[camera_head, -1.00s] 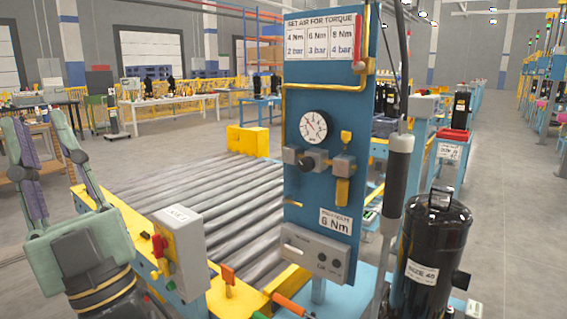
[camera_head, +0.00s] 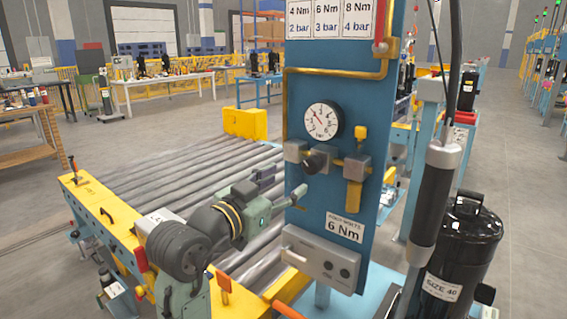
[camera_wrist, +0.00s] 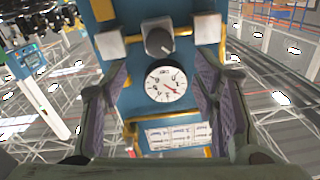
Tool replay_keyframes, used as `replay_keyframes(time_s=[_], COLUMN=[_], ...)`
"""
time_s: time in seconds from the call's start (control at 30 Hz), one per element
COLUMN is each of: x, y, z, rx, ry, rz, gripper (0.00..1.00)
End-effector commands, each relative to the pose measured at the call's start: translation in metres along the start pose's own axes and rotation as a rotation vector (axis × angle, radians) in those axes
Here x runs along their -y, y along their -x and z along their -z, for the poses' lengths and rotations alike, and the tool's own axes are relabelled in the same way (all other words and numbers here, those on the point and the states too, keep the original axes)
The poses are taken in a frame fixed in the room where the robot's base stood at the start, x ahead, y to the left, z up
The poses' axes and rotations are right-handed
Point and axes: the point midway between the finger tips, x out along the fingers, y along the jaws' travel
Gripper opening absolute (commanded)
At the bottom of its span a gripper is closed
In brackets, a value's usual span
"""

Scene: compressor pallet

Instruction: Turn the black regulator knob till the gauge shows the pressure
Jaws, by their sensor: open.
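The black regulator knob (camera_head: 315,162) sits on the blue panel, below the round white gauge (camera_head: 322,121). The gauge's red needle points to the upper left; I cannot read its exact value. In the wrist view the picture is turned over: the knob (camera_wrist: 158,42) shows above the gauge (camera_wrist: 166,84), between my open fingers. My gripper (camera_head: 284,184) is open and empty, in front of the panel, low and left of the knob and apart from it. The lower label (camera_head: 345,228) reads 6 Nm; the upper cards (camera_head: 327,20) pair 6 Nm with 3 bar.
Fittings flank the knob, with a brass-coloured bowl (camera_head: 353,193) to its right. A grey box (camera_head: 322,258) is on the panel below. A dark hanging tool (camera_head: 434,190) and a black tank (camera_head: 462,245) stand right. The roller conveyor (camera_head: 160,184) lies left.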

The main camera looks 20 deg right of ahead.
Motion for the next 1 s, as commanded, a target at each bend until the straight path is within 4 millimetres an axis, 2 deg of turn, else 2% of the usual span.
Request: replay_keyframes(time_s=[0.17, 0.4, 0.6, 0.77, 1.0], x=[-0.002, -0.001, -0.001, -0.001, -0.001], y=[-0.02, -0.066, -0.095, -0.106, -0.107], z=[0.001, 0.002, 0.001, 0.0, -0.001], rx=[0.005, 0.005, 0.004, 0.003, 0.002], ry=[0.003, 0.004, 0.003, 0.001, 0.0], rz=[-0.009, -0.006, -0.005, -0.002, -0.001], gripper=[0.54, 0.54, 0.54, 0.54, 0.54])
